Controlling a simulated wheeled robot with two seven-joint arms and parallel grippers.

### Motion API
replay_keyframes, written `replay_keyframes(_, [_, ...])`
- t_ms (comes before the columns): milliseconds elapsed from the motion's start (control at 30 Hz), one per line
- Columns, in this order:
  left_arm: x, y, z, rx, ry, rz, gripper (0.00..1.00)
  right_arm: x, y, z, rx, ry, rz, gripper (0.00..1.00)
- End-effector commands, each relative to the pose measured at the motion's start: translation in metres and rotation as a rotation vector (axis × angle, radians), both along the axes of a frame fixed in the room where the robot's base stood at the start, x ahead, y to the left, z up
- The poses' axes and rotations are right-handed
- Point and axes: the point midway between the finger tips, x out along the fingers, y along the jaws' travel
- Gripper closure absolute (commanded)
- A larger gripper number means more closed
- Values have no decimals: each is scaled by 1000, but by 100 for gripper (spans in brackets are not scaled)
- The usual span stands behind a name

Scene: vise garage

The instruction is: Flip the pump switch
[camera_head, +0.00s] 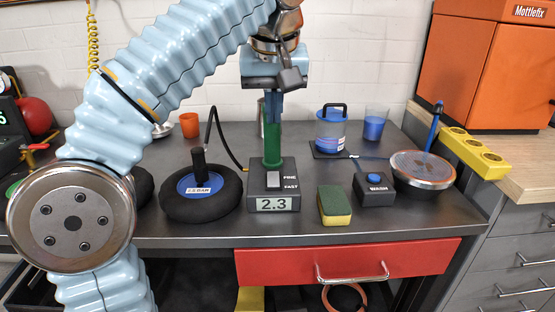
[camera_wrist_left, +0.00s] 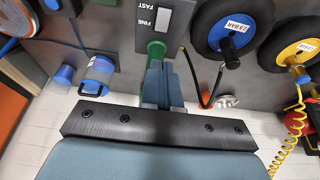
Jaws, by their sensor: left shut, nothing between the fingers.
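A dark box (camera_head: 272,200) with a display reading 2.3 stands near the front of the grey bench. A light grey rocker switch (camera_head: 273,179) sits on its top, beside the words FINE and FAST; I take it for the pump switch. The switch also shows at the top of the left wrist view (camera_wrist_left: 163,19). A green post (camera_head: 272,148) rises behind the switch. My left gripper (camera_head: 273,118) points down above the box, in line with the post. Its fingers (camera_wrist_left: 160,68) are together and empty, apart from the switch, and cover part of the post. My right gripper is out of view.
A black round pad (camera_head: 200,206) with a hose stands left of the box. A sponge (camera_head: 334,206), a WASH button box (camera_head: 374,190), a blue-lidded jar (camera_head: 331,130) and a round bowl (camera_head: 423,170) stand to the right. A red drawer (camera_head: 347,262) is below the bench edge.

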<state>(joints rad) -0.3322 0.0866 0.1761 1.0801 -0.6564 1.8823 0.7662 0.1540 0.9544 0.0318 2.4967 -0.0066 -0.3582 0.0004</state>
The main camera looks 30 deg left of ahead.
Motion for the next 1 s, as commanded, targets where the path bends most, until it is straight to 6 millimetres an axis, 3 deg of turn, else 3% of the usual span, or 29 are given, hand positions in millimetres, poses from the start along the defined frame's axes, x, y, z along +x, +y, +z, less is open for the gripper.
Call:
replay_keyframes(267, [4,3,-14,2,3,0,100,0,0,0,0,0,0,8])
replay_keyframes(700, [29,19,-100,1,4,1,100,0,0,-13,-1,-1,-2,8])
replay_keyframes(1000, [34,20,-132,0,1,-1,100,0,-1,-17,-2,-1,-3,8])
